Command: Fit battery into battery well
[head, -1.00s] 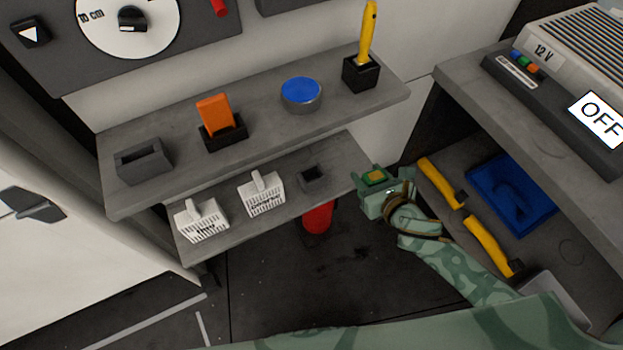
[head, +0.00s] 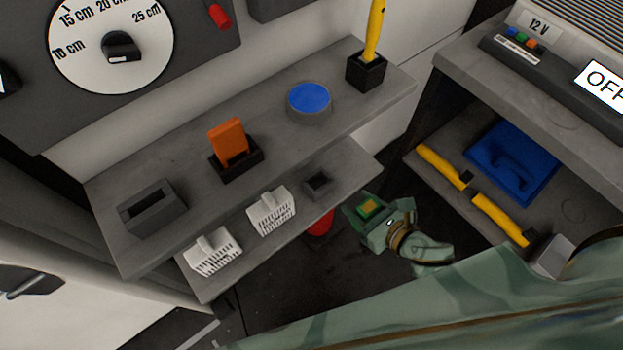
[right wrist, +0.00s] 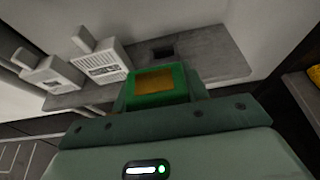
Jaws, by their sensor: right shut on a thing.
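My right gripper (head: 366,214) is shut on a small green block with a yellow-orange top (head: 369,205), which looks like the battery. The block also shows between the fingers in the right wrist view (right wrist: 156,84). The gripper is in the air, below and right of the lower shelf's right end in the head view. A small dark square socket (head: 318,181), which looks like the battery well, stands on that shelf, apart from the block. It shows beyond the block in the right wrist view (right wrist: 162,53). My left gripper is not in view.
Two white slotted blocks (head: 271,212) stand left of the socket on the lower shelf (head: 345,172). The upper shelf (head: 180,165) overhangs it, carrying holders and a blue-topped disc (head: 309,101). A red cylinder (head: 320,224) is below. Yellow-handled tools (head: 499,219) lie on the right.

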